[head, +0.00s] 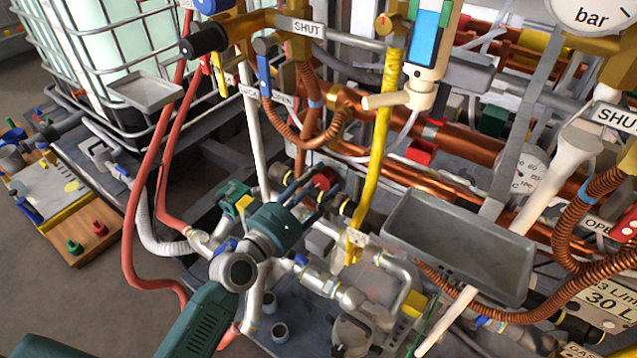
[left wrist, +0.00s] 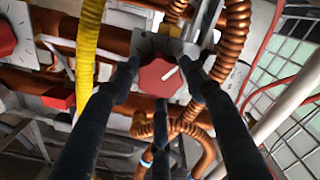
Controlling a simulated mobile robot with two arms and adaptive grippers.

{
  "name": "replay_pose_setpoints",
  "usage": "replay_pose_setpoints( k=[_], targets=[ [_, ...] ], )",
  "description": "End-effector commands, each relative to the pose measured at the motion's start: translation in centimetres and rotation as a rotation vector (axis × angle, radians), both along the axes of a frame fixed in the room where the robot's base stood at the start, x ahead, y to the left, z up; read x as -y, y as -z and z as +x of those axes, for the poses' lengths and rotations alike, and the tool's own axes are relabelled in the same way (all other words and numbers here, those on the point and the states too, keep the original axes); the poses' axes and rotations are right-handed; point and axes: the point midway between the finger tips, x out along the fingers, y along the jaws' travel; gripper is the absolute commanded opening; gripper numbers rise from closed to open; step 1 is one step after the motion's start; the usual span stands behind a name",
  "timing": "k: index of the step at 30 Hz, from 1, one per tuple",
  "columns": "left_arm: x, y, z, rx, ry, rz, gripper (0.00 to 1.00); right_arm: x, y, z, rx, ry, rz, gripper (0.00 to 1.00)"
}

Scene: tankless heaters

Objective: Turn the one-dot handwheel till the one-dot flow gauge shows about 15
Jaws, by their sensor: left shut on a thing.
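A red handwheel (head: 325,178) sits low on the pipework in the middle of the head view. It also shows in the left wrist view (left wrist: 158,79), with a white pointer line and a pale plate behind it. No dot mark on it can be made out, so I cannot tell its number. My left gripper (head: 311,186) has its dark fingers around this wheel, shut on it; the fingers also show in the left wrist view (left wrist: 160,90). No flow gauge with one dot can be identified. My right gripper is not in view.
A round dial (head: 521,178) marked °C and a bar gauge (head: 590,12) are further right. A grey tray (head: 455,245), a yellow hose (head: 382,130) and red hoses (head: 150,170) crowd the space. Open floor (head: 60,300) lies lower left.

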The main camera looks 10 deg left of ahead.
Motion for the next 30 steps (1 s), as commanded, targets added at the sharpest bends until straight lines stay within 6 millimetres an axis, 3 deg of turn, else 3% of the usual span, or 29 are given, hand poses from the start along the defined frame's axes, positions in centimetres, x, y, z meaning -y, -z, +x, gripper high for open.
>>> replay_pose_setpoints(
  k=[6, 7, 8, 22, 26, 30],
  targets=[
    [-0.4, -0.6, 0.2, 0.014, -0.009, -0.001, 0.18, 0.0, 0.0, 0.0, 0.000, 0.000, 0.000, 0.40],
    [-0.4, -0.6, 0.2, 0.014, -0.009, 0.000, 0.46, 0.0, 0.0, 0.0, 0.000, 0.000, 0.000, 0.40],
    [-0.4, -0.6, 0.2, 0.014, -0.009, 0.000, 0.52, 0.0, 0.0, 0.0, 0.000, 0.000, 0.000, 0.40],
    [-0.3, -0.1, -0.2, 0.005, -0.004, 0.002, 0.52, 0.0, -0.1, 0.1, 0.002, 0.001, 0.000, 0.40],
    [-0.9, 0.0, -1.6, 0.002, -0.003, 0.005, 0.52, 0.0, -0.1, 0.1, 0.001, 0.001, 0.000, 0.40],
    [-2.0, 0.1, -4.3, 0.002, -0.003, 0.008, 0.52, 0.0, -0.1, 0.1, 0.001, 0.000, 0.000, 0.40]
  ],
)
